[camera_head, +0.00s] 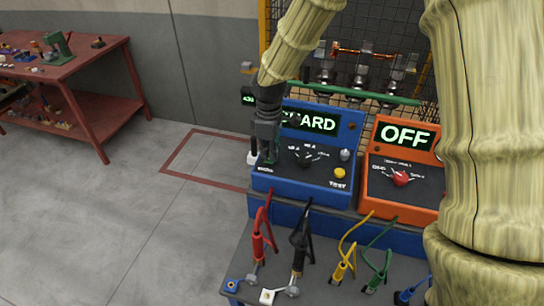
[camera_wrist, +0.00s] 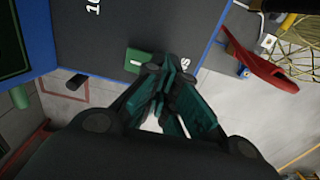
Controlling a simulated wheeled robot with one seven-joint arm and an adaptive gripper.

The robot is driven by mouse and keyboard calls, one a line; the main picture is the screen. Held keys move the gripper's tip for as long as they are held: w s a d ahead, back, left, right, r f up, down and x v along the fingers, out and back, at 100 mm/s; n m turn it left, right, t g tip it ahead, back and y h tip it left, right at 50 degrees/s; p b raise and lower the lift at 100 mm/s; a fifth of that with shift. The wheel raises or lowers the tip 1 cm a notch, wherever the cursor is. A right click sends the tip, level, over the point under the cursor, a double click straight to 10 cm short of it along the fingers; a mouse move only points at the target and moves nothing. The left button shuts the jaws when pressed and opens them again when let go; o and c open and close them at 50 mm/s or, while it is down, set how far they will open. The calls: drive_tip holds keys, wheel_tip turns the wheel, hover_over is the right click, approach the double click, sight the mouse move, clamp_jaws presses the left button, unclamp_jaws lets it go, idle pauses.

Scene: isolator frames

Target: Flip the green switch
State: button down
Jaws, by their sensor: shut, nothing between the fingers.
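My gripper (camera_head: 268,160) is over the left part of that face. In the wrist view, its closed dark-green fingers (camera_wrist: 160,68) hold nothing, and their tips are right beside the switch in the picture. I cannot tell whether they touch it. In the head view the gripper hides most of the switch area. The box's display (camera_head: 310,122) shows "ARD", its start covered by my arm.
An orange box (camera_head: 405,208) reading "OFF" with a red knob (camera_head: 400,179) stands to the right. Red (camera_head: 258,243) and black (camera_head: 298,245) leads stand in front, beside yellow and green ones. A red workbench (camera_head: 85,62) is far left; the floor between is clear.

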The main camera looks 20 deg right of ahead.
drive_tip(key=shift+f, duration=0.55)
idle(0.4)
drive_tip(key=shift+r, duration=0.2)
drive_tip(key=shift+r+p, duration=2.7)
drive_tip(key=shift+r, duration=0.65)
